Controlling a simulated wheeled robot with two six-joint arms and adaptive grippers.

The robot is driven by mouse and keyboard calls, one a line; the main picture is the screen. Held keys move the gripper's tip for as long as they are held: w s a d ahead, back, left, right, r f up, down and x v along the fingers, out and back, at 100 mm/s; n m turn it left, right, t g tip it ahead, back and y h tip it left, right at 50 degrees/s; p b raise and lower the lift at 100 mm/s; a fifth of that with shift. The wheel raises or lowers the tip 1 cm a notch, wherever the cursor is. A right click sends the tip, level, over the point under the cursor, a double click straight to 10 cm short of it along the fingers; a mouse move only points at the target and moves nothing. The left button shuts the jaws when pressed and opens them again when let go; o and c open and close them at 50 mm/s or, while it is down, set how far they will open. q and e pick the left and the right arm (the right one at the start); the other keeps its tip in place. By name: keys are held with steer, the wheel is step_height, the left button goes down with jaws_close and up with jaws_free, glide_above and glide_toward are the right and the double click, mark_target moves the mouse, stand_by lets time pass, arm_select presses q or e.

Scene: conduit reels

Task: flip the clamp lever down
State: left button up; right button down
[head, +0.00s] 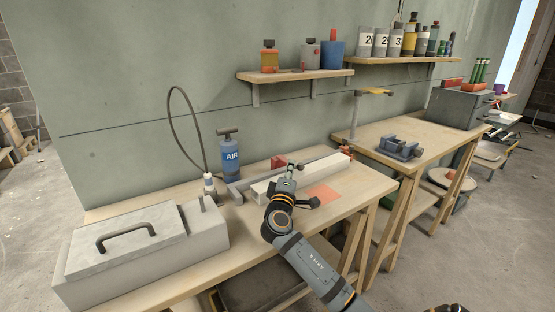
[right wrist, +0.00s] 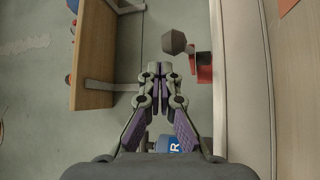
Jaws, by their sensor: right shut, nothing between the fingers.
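A red clamp (head: 278,161) sits at the back of the near bench, behind the long white bar (head: 325,167). In the right wrist view the red clamp (right wrist: 203,70) shows beside the white bar (right wrist: 237,90), with a dark faceted knob (right wrist: 174,42) at its left that looks like the lever's end. The knob appears raised; I cannot tell the lever's exact angle. My right gripper (head: 294,166) is above the bar, close to the clamp in the picture. In the right wrist view its fingers (right wrist: 158,69) are shut and empty, apart from the knob.
A blue AIR bottle (head: 230,158) and a grey toolbox (head: 143,245) stand left on the bench. An orange patch (head: 322,194) marks the bench front. A wall shelf (head: 290,76) with bottles hangs above. A thin cable (head: 190,98) arches near the wall.

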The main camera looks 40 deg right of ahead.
steer(key=v, duration=1)
steer(key=shift+s+a, duration=0.2)
steer(key=shift+f, duration=0.1)
